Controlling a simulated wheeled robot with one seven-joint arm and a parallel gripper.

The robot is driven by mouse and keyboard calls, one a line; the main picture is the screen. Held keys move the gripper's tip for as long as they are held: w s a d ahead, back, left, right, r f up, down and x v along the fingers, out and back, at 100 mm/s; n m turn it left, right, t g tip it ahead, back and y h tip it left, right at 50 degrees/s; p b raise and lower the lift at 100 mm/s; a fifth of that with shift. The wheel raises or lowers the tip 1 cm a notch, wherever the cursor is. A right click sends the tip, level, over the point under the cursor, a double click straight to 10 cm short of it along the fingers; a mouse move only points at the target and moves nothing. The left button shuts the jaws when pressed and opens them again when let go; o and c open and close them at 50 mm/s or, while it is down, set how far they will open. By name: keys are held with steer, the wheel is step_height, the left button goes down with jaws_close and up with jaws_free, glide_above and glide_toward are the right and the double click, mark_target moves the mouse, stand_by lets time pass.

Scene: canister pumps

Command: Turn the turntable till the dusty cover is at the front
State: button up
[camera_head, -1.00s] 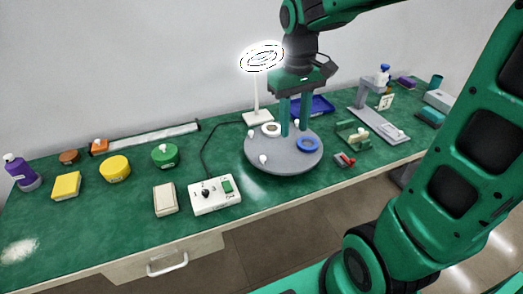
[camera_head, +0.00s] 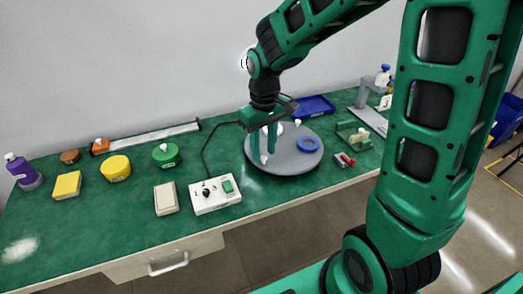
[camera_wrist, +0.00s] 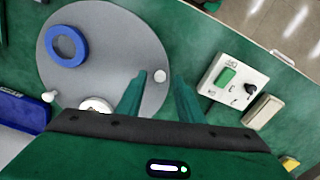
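The turntable (camera_head: 290,163) is a grey disc on the green bench, and it also fills the left of the wrist view (camera_wrist: 110,45). A blue ring-shaped cover (camera_head: 309,145) lies on its right side. A white round cover (camera_wrist: 97,104) lies on it, partly hidden by my gripper; I cannot tell dust on either. Small white knobs stand around the rim, one at the front left (camera_wrist: 160,76) and one at the back right (camera_head: 298,123). My gripper (camera_wrist: 160,80) is open and points down, with the front-left knob between its fingertips; I cannot tell if they touch it.
A white control box (camera_head: 215,195) with a green switch and black dial stands left of the turntable, near the front edge. A green stand (camera_head: 353,134) and a small red item (camera_head: 345,159) are to the right. A blue tray (camera_head: 314,106) lies behind.

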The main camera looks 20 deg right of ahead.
steer(key=shift+f, duration=0.45)
jaws_close()
steer(key=shift+s+a, duration=0.1)
steer(key=shift+s, duration=0.05)
